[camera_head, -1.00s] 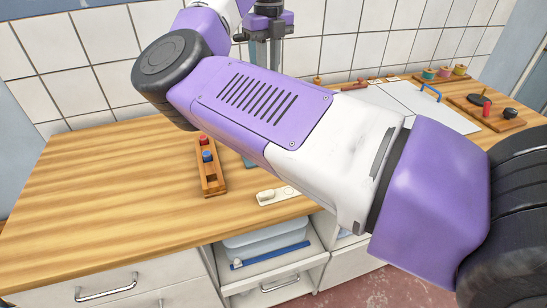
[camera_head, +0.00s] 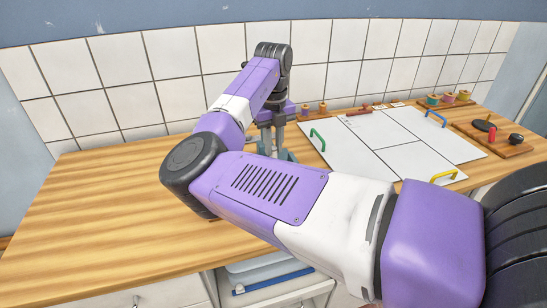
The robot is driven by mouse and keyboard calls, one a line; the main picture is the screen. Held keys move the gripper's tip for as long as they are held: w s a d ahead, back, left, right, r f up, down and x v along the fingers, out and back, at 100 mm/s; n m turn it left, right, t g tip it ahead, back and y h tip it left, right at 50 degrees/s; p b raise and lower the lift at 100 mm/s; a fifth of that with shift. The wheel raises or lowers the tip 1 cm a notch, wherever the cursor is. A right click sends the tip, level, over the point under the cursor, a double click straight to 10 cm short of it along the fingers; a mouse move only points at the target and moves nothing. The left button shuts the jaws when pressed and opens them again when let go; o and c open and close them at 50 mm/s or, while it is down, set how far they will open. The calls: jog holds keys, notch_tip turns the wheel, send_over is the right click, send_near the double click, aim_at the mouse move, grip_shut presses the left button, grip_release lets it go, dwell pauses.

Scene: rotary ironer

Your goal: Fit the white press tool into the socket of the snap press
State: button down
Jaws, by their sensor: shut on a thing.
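My gripper (camera_head: 273,146) points down at the back of the counter, left of the white panels. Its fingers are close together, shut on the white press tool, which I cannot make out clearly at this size. A teal part of the snap press (camera_head: 290,156) shows just behind and beside the fingertips. The rest of the press and its socket are hidden by my gripper and forearm. I cannot tell whether the tool touches the socket.
Thread spools (camera_head: 448,97) stand at the back right. The wooden counter (camera_head: 110,205) is clear on the left.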

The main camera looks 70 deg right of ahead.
aim_at(274, 148)
jog(key=shift+f, duration=2.3)
jog(key=shift+f, duration=0.2)
jog(key=c, duration=1.3)
grip_release()
jog(key=shift+r, duration=0.1)
notch_tip(274, 148, up, 12)
jog(key=shift+r+b, duration=0.1)
jog(key=shift+b, duration=0.3)
